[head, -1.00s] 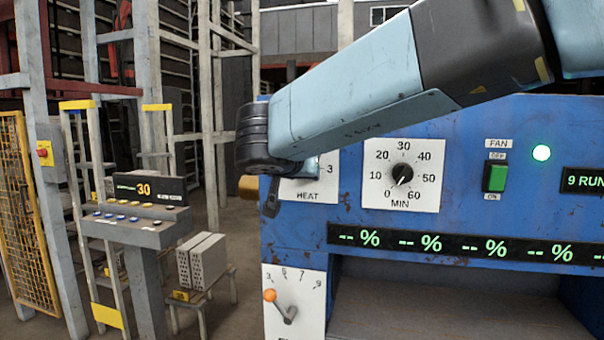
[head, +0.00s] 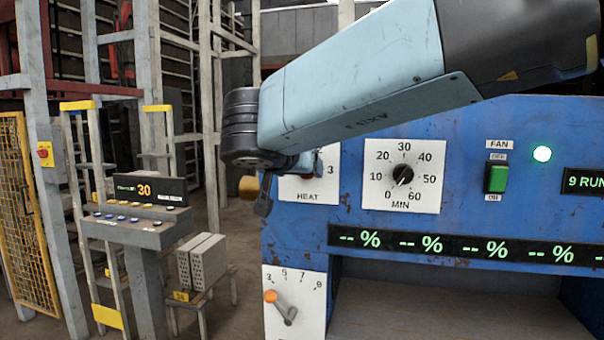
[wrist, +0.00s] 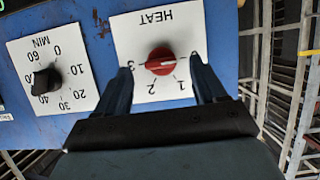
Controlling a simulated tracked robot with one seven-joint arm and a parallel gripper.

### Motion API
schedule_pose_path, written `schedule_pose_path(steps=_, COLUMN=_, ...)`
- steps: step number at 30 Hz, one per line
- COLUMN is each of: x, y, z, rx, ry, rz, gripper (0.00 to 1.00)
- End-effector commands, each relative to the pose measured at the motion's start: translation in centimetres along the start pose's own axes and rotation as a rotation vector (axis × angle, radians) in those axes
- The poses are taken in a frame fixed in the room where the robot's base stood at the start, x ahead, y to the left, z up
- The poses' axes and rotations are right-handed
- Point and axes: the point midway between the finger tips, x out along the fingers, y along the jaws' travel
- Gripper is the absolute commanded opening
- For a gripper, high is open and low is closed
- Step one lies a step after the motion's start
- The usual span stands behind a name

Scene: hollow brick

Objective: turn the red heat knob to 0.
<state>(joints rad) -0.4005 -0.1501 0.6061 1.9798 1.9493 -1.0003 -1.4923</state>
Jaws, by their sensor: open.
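The red heat knob (wrist: 160,62) sits on a white HEAT plate (wrist: 150,88), upside down in the wrist view, with numbers 1, 2 and 3 along its lower edge. A white line crosses the knob roughly level; I cannot tell which end is the pointer. My gripper (wrist: 161,66) is open, one finger left and one right of the knob, with a gap on each side. In the head view the HEAT plate (head: 312,196) is partly hidden by my arm, with only a sliver of red showing. One dark finger (head: 263,200) hangs by its left edge.
A black timer knob (head: 403,175) on a MIN plate is to the right on the blue panel. The green fan switch (head: 496,178) is farther right. An orange-tipped lever (head: 280,306) is below. A control stand (head: 140,228) and grey bricks (head: 202,261) are left.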

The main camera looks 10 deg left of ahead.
Motion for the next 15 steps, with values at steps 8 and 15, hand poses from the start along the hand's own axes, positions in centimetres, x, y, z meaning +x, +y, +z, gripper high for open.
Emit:
schedule_pose_path(steps=8, x=-5.7, y=0.0, z=0.0, rx=0.001, ry=0.001, rz=-0.003, gripper=0.7)
schedule_pose_path(steps=15, x=-8.9, y=0.0, z=0.1, rx=0.0, ry=0.0, rz=-0.001, gripper=0.7)
